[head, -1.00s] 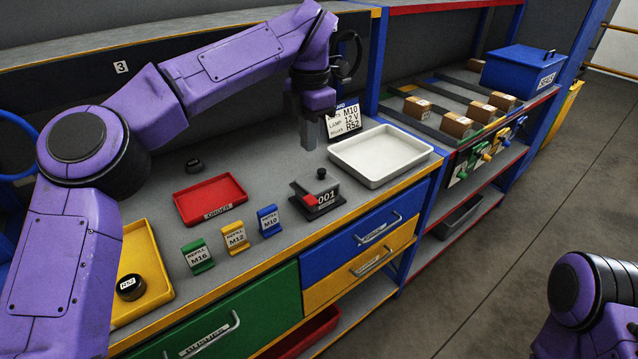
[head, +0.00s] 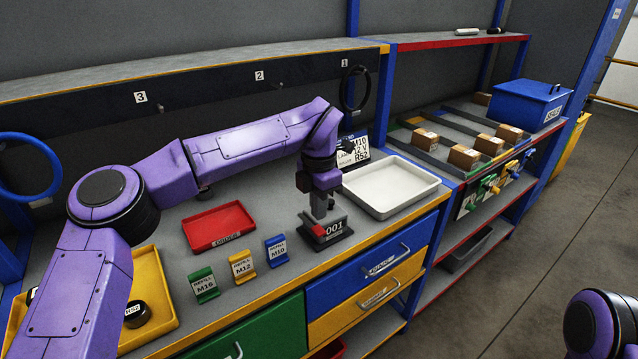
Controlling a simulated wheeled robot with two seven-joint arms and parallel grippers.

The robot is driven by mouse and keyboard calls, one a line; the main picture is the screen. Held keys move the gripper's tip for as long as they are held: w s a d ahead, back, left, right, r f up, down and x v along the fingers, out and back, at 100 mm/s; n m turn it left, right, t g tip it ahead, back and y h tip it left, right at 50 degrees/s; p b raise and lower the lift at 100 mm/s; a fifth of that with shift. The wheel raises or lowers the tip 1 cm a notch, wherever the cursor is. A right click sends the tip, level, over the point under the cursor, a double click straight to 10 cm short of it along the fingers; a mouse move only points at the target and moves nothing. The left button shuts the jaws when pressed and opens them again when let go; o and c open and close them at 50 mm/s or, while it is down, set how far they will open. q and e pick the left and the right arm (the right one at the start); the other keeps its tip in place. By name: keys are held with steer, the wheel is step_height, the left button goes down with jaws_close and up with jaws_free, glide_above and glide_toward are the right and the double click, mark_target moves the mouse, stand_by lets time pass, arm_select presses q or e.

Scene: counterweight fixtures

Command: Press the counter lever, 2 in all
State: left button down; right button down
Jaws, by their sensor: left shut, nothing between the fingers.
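The counter (head: 332,231) is a small dark box on the grey bench with a red part on its left side and a display that reads 001. My left gripper (head: 320,212) is shut and points straight down over the counter. Its fingertips are at or just above the counter's top, and I cannot tell whether they touch. The lever's dark knob is hidden behind the gripper. Of my right arm, only a purple part shows at the bottom right; its gripper is out of view.
A white tray (head: 391,186) stands right of the counter and a red tray (head: 218,226) left of it. A sign (head: 354,150) stands behind my left gripper.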

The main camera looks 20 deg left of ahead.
mark_target(322, 232)
arm_select(q)
step_height(322, 232, down, 4)
steer(key=shift+w+r+p, duration=0.1)
steer(key=shift+p, duration=0.4)
steer(key=f, duration=0.1)
steer(key=f+b, duration=0.1)
steer(key=f+y+b, duration=0.1)
steer(key=shift+s+d+f+t, duration=0.15)
steer(key=shift+s+d+t, duration=0.15)
steer(key=shift+t, duration=0.1)
steer(key=shift+d+r, duration=0.15)
steer(key=shift+r, duration=0.05)
steer(key=shift+r+p, duration=0.85)
